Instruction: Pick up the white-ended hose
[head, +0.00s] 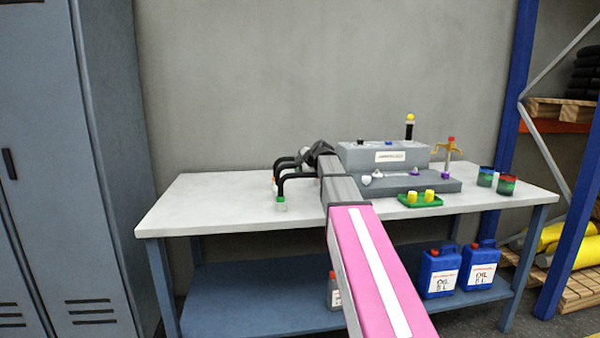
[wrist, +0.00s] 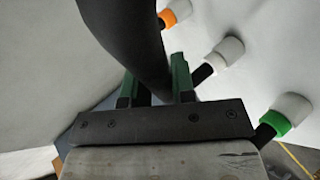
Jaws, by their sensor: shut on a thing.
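In the wrist view my gripper (wrist: 154,76) has its two green-tipped fingers closed around a thick black hose (wrist: 132,35). Three hose ends show to its right: a plain white end (wrist: 226,52), an end with an orange ring (wrist: 168,17) and one with a green ring (wrist: 275,122). The black part behind the white end runs behind my right finger. I cannot trace for certain which end the held hose has. In the head view black bent hoses stand at the left of the bench, one with a green-ringed end (head: 281,200). My arm hides the gripper's fingers there.
The bench (head: 220,200) holds a grey machine block (head: 365,157), a green tray (head: 420,200) with yellow pieces, a tap-like fitting (head: 448,150) and two dark cans (head: 486,177) to the right. The left of the bench top is clear. Blue oil canisters (head: 440,272) stand below.

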